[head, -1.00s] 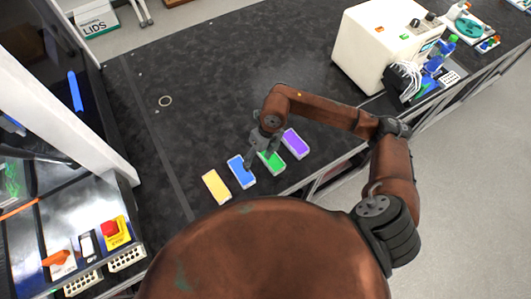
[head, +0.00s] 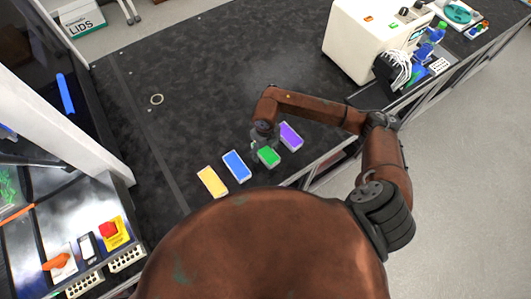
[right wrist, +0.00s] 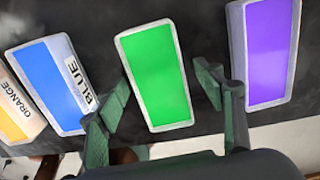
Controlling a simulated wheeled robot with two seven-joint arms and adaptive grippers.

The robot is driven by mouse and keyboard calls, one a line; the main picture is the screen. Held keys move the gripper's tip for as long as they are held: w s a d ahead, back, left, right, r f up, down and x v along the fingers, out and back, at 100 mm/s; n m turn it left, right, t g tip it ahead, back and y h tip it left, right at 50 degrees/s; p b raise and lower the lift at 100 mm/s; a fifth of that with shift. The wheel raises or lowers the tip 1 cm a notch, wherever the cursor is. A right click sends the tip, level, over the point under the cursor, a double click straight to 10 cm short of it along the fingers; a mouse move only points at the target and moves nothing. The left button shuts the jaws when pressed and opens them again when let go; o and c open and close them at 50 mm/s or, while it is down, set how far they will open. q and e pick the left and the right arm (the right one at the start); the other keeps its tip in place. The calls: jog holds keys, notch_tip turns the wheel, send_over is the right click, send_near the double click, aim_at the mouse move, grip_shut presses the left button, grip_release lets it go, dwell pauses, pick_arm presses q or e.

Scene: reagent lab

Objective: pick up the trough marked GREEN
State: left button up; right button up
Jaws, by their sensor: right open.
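The trough with green contents (head: 268,157) lies on the dark bench, between the blue trough (head: 236,166) and the purple trough (head: 291,136). In the right wrist view the green trough (right wrist: 155,75) lies between the spread fingers of my right gripper (right wrist: 165,95), with a gap on both sides. No label on it shows there. My right gripper also shows in the head view (head: 262,140), above the far end of the green trough. It is open and empty. My left gripper is out of view.
The yellow-orange trough (head: 212,181), labelled ORANGE in the right wrist view, lies left of the blue one. A white instrument (head: 370,40) stands at the back right. The bench (head: 200,90) behind the troughs is mostly clear, with a small ring (head: 156,99) on it.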

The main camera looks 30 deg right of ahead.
jog(key=shift+c, duration=0.3)
jog(key=c, duration=1.3)
jog(key=shift+r, duration=0.2)
